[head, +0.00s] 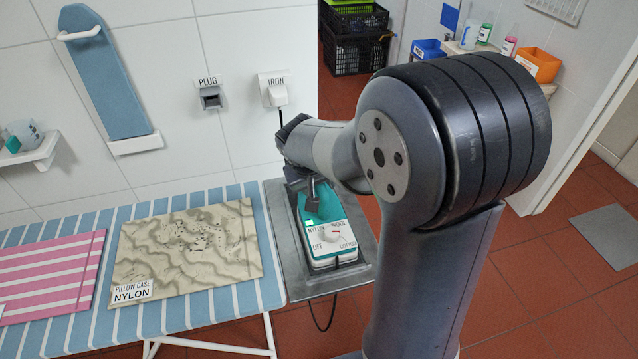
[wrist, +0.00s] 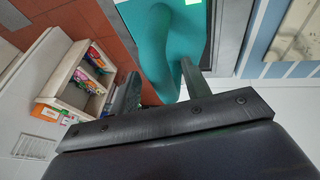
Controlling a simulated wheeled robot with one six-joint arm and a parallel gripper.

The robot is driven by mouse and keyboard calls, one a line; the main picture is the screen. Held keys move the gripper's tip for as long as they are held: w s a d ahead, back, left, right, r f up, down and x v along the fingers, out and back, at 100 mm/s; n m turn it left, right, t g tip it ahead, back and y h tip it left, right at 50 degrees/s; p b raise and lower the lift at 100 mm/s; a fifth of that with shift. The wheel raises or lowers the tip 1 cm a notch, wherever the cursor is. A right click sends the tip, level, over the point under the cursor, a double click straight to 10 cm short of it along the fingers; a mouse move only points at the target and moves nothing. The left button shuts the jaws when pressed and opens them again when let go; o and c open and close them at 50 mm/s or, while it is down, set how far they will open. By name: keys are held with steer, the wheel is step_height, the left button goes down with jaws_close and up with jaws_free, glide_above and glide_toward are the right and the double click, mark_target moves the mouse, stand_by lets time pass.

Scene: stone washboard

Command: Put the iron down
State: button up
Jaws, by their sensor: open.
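The iron (head: 328,235) is teal and white with a dial marked NYLON, WOOL, OFF and COTTON. It rests on the grey metal plate (head: 275,245) at the right end of the ironing board. My gripper (head: 307,190) is at the far end of the iron, around its teal handle. In the wrist view the teal handle (wrist: 170,50) runs between the two fingers of my gripper (wrist: 158,85). The fingers are apart. Whether either finger touches the handle I cannot tell. My arm hides part of the plate's right side.
The striped ironing board (head: 205,306) carries a beige pillow case labelled NYLON (head: 190,245) and a pink striped cloth (head: 55,275). A plug socket (head: 210,98) and an IRON outlet (head: 273,92) are on the wall. A cord hangs below the plate.

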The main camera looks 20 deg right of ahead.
steer(key=shift+s+a+r, duration=0.1)
steer(key=shift+r, duration=0.4)
steer(key=v, duration=1.1)
steer(key=shift+s+r, duration=0.1)
stand_by(1.3)
